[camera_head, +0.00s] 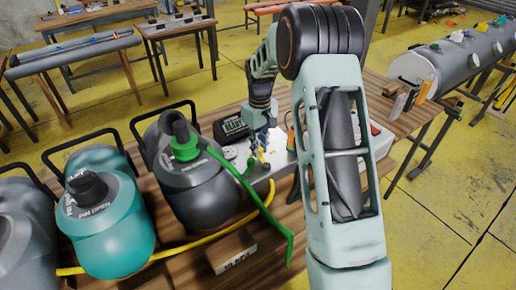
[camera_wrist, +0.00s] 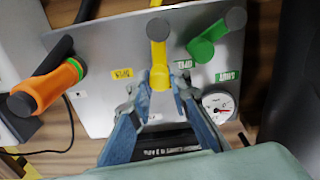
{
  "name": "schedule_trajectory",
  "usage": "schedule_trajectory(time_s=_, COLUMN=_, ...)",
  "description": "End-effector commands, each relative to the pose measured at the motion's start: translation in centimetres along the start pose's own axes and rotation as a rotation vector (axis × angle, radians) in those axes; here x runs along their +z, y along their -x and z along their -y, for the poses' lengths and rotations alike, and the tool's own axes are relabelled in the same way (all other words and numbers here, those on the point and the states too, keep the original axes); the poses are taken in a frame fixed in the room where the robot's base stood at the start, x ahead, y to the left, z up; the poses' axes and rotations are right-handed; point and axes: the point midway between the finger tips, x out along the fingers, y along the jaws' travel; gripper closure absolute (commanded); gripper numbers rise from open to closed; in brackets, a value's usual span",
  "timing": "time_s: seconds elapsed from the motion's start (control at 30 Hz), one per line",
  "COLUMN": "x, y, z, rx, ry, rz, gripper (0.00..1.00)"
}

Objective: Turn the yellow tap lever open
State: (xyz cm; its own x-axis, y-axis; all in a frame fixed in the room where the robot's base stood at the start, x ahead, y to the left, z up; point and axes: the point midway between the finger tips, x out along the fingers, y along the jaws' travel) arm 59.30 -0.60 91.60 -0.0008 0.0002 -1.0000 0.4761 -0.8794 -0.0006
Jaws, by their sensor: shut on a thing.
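The yellow tap lever (camera_wrist: 158,52) sits on a grey panel (camera_wrist: 108,50) in the wrist view, running from a grey round end at the top down between my fingers. My gripper (camera_wrist: 160,82) is shut on the lower part of this lever, one finger on each side. In the head view my gripper (camera_head: 262,138) reaches down to the panel on the wooden table, and a small bit of yellow (camera_head: 264,160) shows just below it. The lever's pivot is hard to make out.
A green lever (camera_wrist: 207,41) stands right of the yellow one, with a gauge (camera_wrist: 218,105) below it. An orange-and-black handle (camera_wrist: 48,88) is at the left. In the head view, a display (camera_head: 234,126), a dark tank (camera_head: 200,190) and a teal tank (camera_head: 112,235) stand to the left.

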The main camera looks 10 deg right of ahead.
Motion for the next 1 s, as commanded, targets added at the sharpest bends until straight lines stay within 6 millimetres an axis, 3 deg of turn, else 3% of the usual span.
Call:
schedule_trajectory(time_s=0.7, x=1.7, y=0.1, z=-2.9, rx=0.001, ry=-0.641, rz=-0.002, gripper=1.0)
schedule_trajectory(time_s=1.0, x=2.5, y=0.1, z=-3.5, rx=0.0, ry=-0.837, rz=-0.002, gripper=1.0)
